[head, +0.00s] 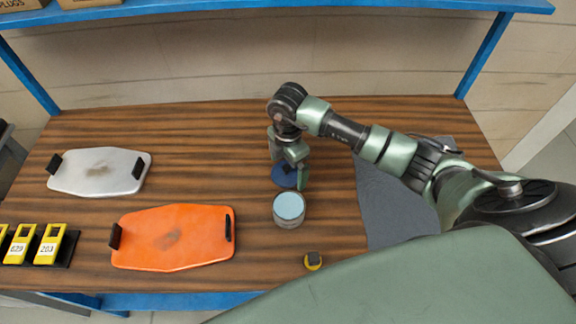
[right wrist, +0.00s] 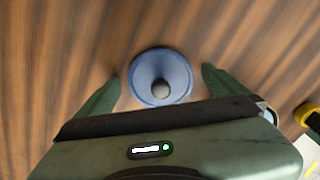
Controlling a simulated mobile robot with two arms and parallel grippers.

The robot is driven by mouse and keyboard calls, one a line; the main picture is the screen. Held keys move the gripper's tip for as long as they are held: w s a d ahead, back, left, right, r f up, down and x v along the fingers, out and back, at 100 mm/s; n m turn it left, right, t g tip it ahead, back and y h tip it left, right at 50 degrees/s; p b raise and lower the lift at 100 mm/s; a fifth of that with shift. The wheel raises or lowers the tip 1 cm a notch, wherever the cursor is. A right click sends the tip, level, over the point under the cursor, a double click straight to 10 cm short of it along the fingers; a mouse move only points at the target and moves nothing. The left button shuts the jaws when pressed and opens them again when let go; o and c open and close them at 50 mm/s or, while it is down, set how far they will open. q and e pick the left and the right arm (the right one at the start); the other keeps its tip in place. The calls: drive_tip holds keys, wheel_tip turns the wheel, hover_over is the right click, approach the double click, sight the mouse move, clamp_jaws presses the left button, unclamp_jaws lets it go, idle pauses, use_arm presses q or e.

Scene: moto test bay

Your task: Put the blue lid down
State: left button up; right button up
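The blue lid (head: 283,177) is a round disc with a grey knob on top. It appears to lie flat on the wooden bench, partly hidden by my right gripper in the head view. My right gripper (head: 289,171) is above it, pointing down. In the right wrist view, the blue lid (right wrist: 160,68) sits between the two green fingers of the right gripper (right wrist: 161,80). The fingers are spread, with a small gap on each side of the lid. My left gripper is not in view.
A grey jar (head: 289,221) with a pale blue top stands just in front of the lid. An orange panel (head: 175,254) and a silver panel (head: 92,183) lie left. A grey mat (head: 374,205) is right.

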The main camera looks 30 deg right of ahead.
sight(288, 166)
drive_tip(key=shift+r, duration=0.1)
drive_tip(key=shift+r, duration=0.25)
wheel_tip(288, 166, up, 12)
drive_tip(key=b, duration=0.2)
drive_tip(key=shift+f, duration=0.15)
drive_tip(key=shift+f, duration=0.1)
